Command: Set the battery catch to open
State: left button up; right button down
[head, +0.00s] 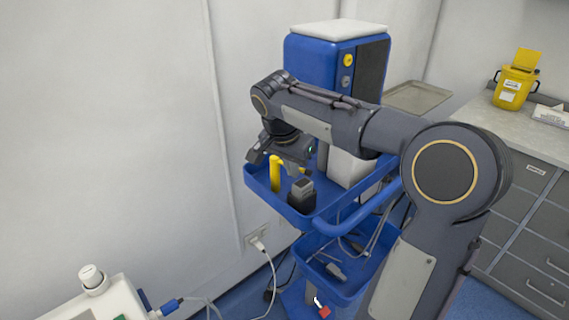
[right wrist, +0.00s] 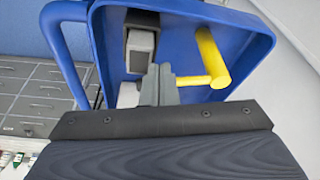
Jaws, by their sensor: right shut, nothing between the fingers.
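A yellow L-shaped bar (head: 276,173) stands on the blue cart's top tray; it also shows in the right wrist view (right wrist: 210,60). I cannot tell for sure whether it is the battery catch, or its setting. Beside it a grey block (head: 302,187), likely the battery, sits in a black holder (head: 301,202); the block shows in the right wrist view (right wrist: 140,50). My right gripper (head: 296,171) is shut and empty, just above the tray. In the right wrist view its fingertips (right wrist: 158,72) lie between the block and the yellow bar; contact cannot be told. My left gripper is not in view.
The tray's blue rim (head: 262,199) and a blue handle rail (head: 360,212) surround the work area. A blue machine (head: 310,75) stands behind. A lower blue bin (head: 345,288) holds cables. A counter with a yellow sharps container (head: 513,90) is at right.

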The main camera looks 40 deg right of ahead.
jog(key=shift+w+d+f, duration=0.1)
jog(key=shift+w+d, duration=0.05)
jog(key=shift+d, duration=0.25)
jog(key=shift+d+n, duration=0.4)
jog(key=shift+n, duration=0.2)
jog(key=shift+w+d+n+t+p, duration=0.1)
jog(key=shift+d+n+t+p, duration=0.25)
jog(key=shift+d+n, duration=0.5)
jog(key=shift+w+d+p, duration=0.3)
jog(key=shift+w+d, duration=0.1)
jog(key=shift+d, duration=0.35)
